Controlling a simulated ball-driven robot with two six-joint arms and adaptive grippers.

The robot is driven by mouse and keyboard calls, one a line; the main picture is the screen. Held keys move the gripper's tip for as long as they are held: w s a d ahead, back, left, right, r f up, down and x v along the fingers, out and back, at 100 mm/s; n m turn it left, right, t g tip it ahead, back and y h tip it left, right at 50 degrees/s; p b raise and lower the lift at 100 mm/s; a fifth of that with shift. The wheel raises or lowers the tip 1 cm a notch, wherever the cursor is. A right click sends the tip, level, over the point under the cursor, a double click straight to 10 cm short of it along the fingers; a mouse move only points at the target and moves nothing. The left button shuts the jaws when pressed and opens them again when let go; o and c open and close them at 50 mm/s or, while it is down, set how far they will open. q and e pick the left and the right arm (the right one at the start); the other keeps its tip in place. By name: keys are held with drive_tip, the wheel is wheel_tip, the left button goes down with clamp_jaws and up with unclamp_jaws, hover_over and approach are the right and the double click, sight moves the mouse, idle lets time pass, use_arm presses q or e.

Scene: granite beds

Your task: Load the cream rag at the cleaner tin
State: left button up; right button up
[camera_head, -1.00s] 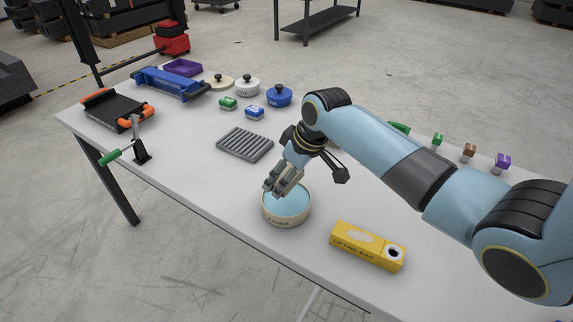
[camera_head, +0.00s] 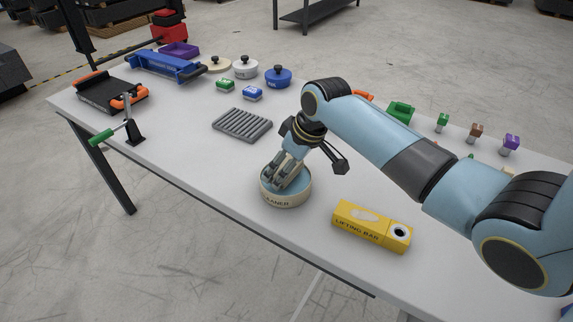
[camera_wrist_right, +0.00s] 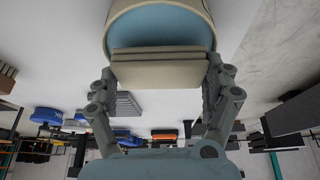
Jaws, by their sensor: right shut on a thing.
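The cleaner tin (camera_head: 287,199) is a round cream tin with a blue inside, standing near the front edge of the table. My right gripper (camera_head: 285,180) reaches down into the tin's opening. In the right wrist view, the gripper (camera_wrist_right: 165,80) is shut on the cream rag (camera_wrist_right: 160,73), a folded, layered block between its fingers. The rag lies over the blue inside of the tin (camera_wrist_right: 165,22); whether it touches the bottom cannot be told. In the head view the rag is hidden by the fingers. My left gripper is not in view.
A yellow lifting bar box (camera_head: 371,227) lies right of the tin. A grey ribbed rack (camera_head: 242,124) lies behind it. A toggle clamp with a green handle (camera_head: 101,137) stands at the left edge. Lidded pots, including a blue one (camera_head: 278,77), stand at the back.

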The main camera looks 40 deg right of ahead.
drive_tip(key=shift+f, duration=0.5)
drive_tip(key=o, duration=0.9)
drive_tip(key=shift+c, duration=0.7)
drive_tip(key=shift+r, duration=0.1)
drive_tip(key=shift+r+p, duration=0.1)
drive_tip(key=shift+p, duration=0.2)
drive_tip(key=c, duration=1)
drive_tip(key=shift+c, duration=0.2)
